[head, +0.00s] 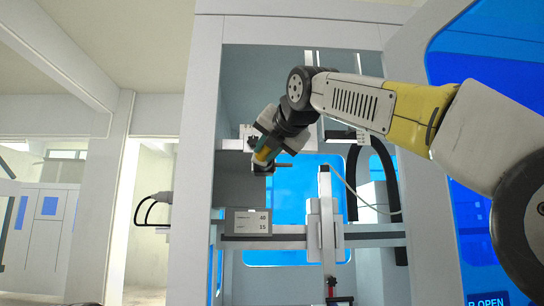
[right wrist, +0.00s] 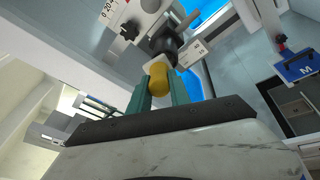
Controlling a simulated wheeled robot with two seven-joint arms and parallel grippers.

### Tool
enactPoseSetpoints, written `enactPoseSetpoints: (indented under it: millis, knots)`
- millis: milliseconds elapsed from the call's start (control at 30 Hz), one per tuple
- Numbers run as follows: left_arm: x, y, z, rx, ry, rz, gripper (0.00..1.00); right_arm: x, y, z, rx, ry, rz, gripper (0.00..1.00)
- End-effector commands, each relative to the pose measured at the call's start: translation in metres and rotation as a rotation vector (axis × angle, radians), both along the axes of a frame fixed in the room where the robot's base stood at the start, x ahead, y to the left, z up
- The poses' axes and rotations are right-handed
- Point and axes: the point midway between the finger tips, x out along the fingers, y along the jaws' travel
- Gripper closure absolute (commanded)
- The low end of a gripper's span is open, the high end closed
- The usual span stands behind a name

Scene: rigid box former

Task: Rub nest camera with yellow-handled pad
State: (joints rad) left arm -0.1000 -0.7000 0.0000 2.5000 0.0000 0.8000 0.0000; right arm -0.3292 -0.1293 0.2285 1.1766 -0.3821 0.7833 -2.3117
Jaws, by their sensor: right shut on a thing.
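My right gripper (head: 264,150) reaches into the machine's opening in the head view. In the right wrist view its green fingers (right wrist: 159,92) are shut on the yellow handle (right wrist: 158,78) of the pad. The pad's pale face (right wrist: 156,63) shows just beyond the handle. A dark round part, seemingly the nest camera (right wrist: 164,42), is straight beyond the pad. The pad appears to be at or very close to it; I cannot tell whether they touch. In the head view this spot is small and partly covered by the gripper.
A pale frame post (head: 203,150) bounds the opening on the left. A grey labelled box (head: 248,222) sits below the gripper, and a white upright (head: 325,235) stands to its right. A blue box marked M (right wrist: 298,66) shows at the right of the wrist view.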

Motion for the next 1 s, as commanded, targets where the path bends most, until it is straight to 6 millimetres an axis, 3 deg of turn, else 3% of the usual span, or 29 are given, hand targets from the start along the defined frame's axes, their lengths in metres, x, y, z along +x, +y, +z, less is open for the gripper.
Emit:
enactPoseSetpoints:
  millis: [467,1000]
  knots:
    - [0.0,0.0,0.0,0.0,0.0,0.0,1.0,-0.002,0.007,0.0,0.0,-0.001,0.0,1.0]
    - [0.0,0.0,0.0,0.0,0.0,0.0,1.0,-0.053,0.007,0.0,0.0,-0.002,0.0,1.0]
